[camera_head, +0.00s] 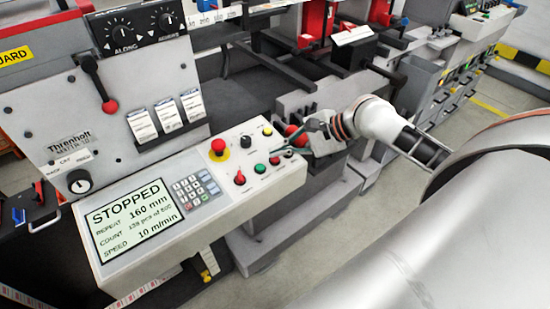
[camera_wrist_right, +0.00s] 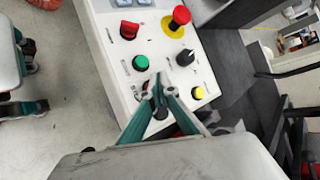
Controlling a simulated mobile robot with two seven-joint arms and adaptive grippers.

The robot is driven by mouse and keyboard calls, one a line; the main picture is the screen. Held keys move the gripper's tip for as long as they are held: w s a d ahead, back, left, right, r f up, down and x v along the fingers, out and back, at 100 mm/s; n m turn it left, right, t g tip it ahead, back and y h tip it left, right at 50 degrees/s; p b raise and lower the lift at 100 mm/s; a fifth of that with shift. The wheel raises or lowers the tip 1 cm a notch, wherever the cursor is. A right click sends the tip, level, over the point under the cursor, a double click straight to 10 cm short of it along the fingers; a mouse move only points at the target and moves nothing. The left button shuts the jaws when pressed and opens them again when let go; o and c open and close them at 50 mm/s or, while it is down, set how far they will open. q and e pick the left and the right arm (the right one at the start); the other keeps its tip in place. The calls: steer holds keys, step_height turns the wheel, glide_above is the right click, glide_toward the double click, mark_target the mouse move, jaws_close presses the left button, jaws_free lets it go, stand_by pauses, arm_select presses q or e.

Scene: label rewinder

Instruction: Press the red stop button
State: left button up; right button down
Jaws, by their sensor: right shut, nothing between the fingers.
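The control panel (camera_head: 150,215) has a screen that reads STOPPED. A small red button (camera_head: 275,160) sits on its right part, right of the green button (camera_head: 260,169). My right gripper (camera_head: 288,152) is shut and empty, with its tips over or beside this small button; contact cannot be told. In the right wrist view the shut teal fingers (camera_wrist_right: 157,88) point at the panel between the green button (camera_wrist_right: 140,62) and the yellow button (camera_wrist_right: 198,93), and the small red button cannot be made out there. My left gripper is not in view.
A red mushroom button (camera_head: 218,146) on a yellow disc, a black knob (camera_head: 246,141), a red selector (camera_head: 239,178) and a yellow button (camera_head: 267,130) surround that area. Machine parts (camera_head: 315,100) stand behind the gripper. Open floor (camera_head: 350,250) lies to the panel's right.

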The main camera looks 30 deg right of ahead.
mark_target(281, 166)
steer(key=shift+s+r, duration=0.2)
steer(key=shift+r, duration=1.05)
steer(key=shift+s+r, duration=0.2)
steer(key=shift+r, duration=1)
